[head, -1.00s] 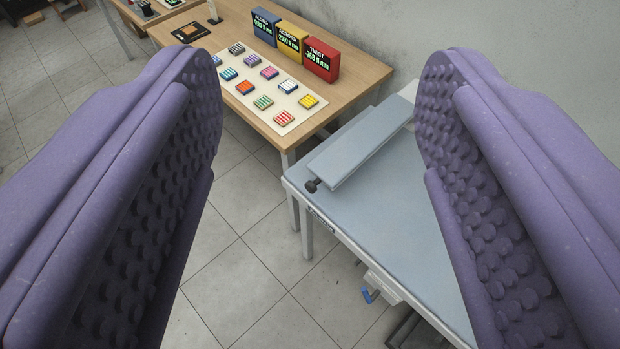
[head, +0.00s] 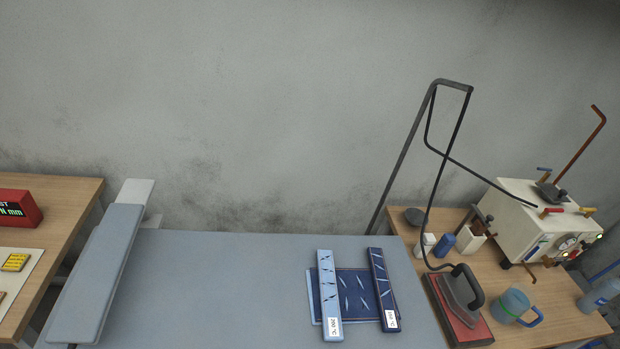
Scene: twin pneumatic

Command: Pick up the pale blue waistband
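A pale blue strip (head: 329,296), which looks like the pale blue waistband, lies on the blue-grey ironing table (head: 230,290) near its right side. It has dark slanted marks and a white label at its near end. It lies along the left edge of a dark navy patterned cloth (head: 358,296), partly over it. A darker navy strip (head: 382,288) with a white label lies along the cloth's right edge. A pale edge of cloth shows at the left of the pale strip. My gripper is out of view.
A narrow padded board (head: 105,270) stands at the table's left. On the wooden table at right are an iron (head: 459,294) on a red rest, a teal mug (head: 513,306) and a white steam unit (head: 540,225). A hose stand (head: 400,160) rises behind. The table's middle is clear.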

